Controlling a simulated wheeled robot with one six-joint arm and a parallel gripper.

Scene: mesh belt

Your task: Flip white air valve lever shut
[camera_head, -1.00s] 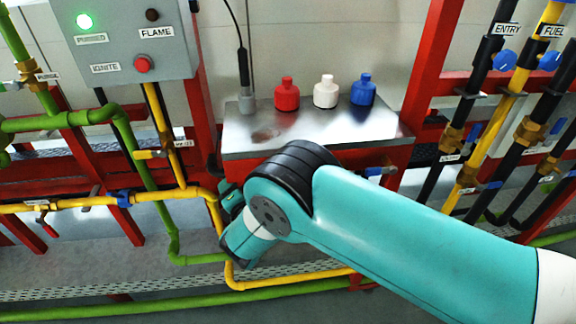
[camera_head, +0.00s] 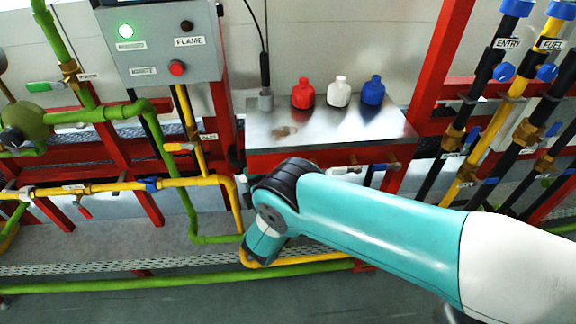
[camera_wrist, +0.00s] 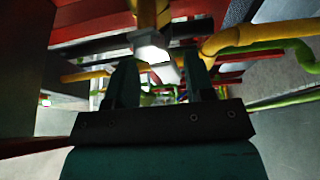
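In the wrist view my gripper (camera_wrist: 160,57) has its two dark teal fingers apart, with nothing clearly held between them. A pale, overexposed white piece (camera_wrist: 152,53) lies at the fingertips, below a yellow vertical pipe. I cannot tell whether it is the air valve lever or whether the fingers touch it. In the head view a white lever (camera_head: 338,170) shows under the front edge of the steel shelf, right of my arm's wrist. Another small white piece (camera_head: 26,193) sits on the yellow pipe at far left. The fingers are hidden behind my arm in the head view.
Red, white and blue bottles stand on the steel shelf (camera_head: 400,128). A grey control box (camera_head: 150,60) with a lit green lamp hangs at upper left. Green and yellow pipes (camera_head: 110,185) and red frame bars crowd the left. Black and yellow pipes with blue-handled valves stand at right.

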